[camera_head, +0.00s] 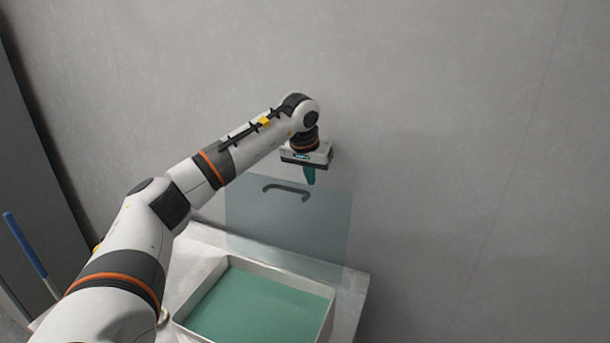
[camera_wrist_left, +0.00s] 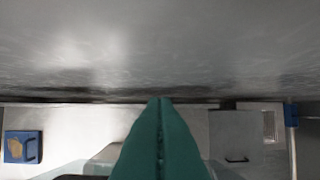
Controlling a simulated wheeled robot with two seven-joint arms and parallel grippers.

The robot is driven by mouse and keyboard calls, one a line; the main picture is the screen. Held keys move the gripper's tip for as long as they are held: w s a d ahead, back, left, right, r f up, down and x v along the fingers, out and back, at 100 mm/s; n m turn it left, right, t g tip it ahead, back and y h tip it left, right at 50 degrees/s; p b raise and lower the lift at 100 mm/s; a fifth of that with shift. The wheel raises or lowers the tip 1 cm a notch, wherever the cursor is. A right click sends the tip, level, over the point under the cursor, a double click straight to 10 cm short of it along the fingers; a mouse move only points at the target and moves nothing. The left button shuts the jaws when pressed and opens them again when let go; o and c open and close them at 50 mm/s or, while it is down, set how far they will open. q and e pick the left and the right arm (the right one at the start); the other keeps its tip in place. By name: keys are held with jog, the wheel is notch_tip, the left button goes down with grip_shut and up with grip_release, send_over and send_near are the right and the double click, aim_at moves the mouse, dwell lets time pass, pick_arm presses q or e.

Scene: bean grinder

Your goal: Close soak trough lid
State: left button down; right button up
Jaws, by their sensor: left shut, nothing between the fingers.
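The soak trough (camera_head: 328,325) is a pale rectangular basin holding green liquid. Its lid (camera_head: 325,225) is a see-through bluish panel standing upright at the trough's back edge, so the trough is open. A dark curved handle (camera_head: 286,189) is near the top of the lid. My left gripper (camera_head: 309,180) is at the lid's top edge, a little above and right of the handle, with its green fingers pointing down. The fingers (camera_wrist_left: 160,102) are pressed together and empty in the left wrist view. I cannot tell whether they touch the lid. My right gripper is not in view.
A plain grey wall (camera_head: 450,120) rises behind the trough. A pale counter (camera_head: 200,262) surrounds the trough. A blue-handled pole (camera_head: 25,245) leans at the far left. The left wrist view shows a blue object (camera_wrist_left: 22,147) and a grey panel with a dark handle (camera_wrist_left: 236,140).

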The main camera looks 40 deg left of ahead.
pick_arm(q)
jog(key=s, duration=0.1)
jog(key=s+d+p, duration=0.1)
jog(key=s, duration=0.1)
jog(key=shift+s+r, duration=0.15)
jog(key=shift+r, duration=0.05)
jog(key=shift+s, duration=0.1)
